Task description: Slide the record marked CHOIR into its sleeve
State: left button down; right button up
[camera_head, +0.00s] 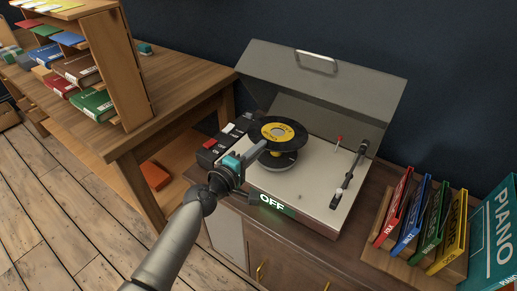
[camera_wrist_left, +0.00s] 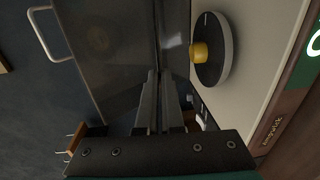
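A black record (camera_head: 288,140) with a yellow label is held above the turntable platter (camera_head: 281,164); its label print is too small to read surely. My left gripper (camera_head: 259,149) reaches in from the left and is closed on the record's near edge. In the left wrist view my two fingers (camera_wrist_left: 161,105) are close together, with a thin dark strip between and beyond them. The platter also shows there (camera_wrist_left: 213,68), with a yellow centre piece (camera_wrist_left: 201,53). My right gripper is not in view.
The turntable's lid (camera_head: 320,75) stands open behind. The tonearm (camera_head: 350,178) is at the deck's right. Upright red, blue, green and yellow sleeves (camera_head: 430,225) stand in a wooden rack at right, beside a teal PIANO sleeve (camera_head: 492,240). A bookshelf (camera_head: 128,75) stands left.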

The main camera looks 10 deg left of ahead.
pick_arm(q)
jog(key=shift+s, duration=0.1)
jog(key=s+a+r+p, duration=0.2)
jog(key=s+r, duration=0.1)
jog(key=s, duration=0.4)
jog(key=shift+s+a, duration=0.2)
jog(key=shift+a, duration=0.15)
dwell(0.4)
